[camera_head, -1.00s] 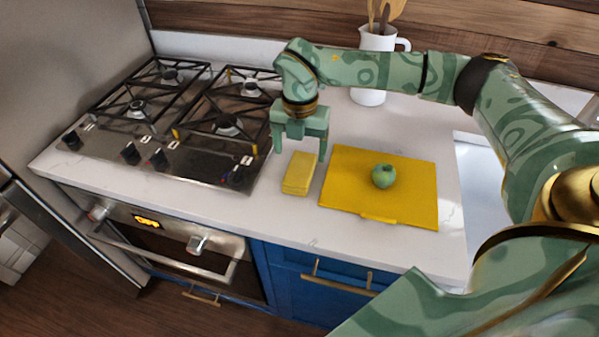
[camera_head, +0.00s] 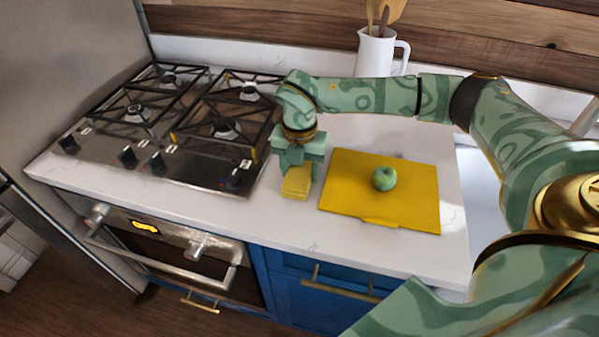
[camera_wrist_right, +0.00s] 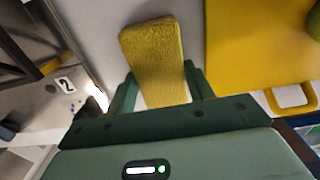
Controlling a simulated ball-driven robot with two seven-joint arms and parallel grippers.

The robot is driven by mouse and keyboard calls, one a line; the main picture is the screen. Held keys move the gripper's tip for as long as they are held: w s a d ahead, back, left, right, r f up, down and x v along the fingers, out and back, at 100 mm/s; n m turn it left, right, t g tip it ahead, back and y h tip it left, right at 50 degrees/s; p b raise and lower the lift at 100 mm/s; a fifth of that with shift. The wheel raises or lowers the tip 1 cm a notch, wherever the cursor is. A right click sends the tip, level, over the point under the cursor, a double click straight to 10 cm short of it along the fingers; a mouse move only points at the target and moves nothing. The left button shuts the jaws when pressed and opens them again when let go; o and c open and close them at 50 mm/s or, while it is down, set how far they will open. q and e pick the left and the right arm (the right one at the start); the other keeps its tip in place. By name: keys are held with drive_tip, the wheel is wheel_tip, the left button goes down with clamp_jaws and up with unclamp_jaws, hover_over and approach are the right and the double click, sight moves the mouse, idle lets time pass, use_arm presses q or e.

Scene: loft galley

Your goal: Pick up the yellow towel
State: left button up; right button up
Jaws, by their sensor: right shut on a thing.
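The yellow towel (camera_head: 296,184) is a small folded block on the white counter, between the stove and the yellow cutting board. My right gripper (camera_head: 297,179) is down over it, with a finger on each side, shut on the towel. In the right wrist view the towel (camera_wrist_right: 155,62) runs out from between the two green fingers (camera_wrist_right: 158,92). The gripper hides the back part of the towel in the head view. I cannot tell a gap between towel and counter. My left gripper is not in view.
The yellow cutting board (camera_head: 345,198) lies just right of the towel, with a green apple (camera_head: 384,179) on it. The gas stove (camera_head: 165,125) is close on the left. A white pitcher (camera_head: 373,55) with wooden utensils stands at the back. The counter's front strip is clear.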

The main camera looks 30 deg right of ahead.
sight(299, 171)
drive_tip(key=shift+r, duration=0.45)
wheel_tip(299, 171, up, 3)
drive_tip(key=shift+f+p, duration=0.1)
drive_tip(key=shift+p, duration=0.4)
drive_tip(key=s+a+r+p, duration=0.2)
drive_tip(key=s+r, duration=0.7)
drive_tip(key=s, duration=0.5)
drive_tip(key=shift+r, duration=0.2)
drive_tip(key=shift+o, duration=0.5)
drive_tip(key=shift+w, duration=0.1)
drive_tip(key=shift+r, duration=0.1)
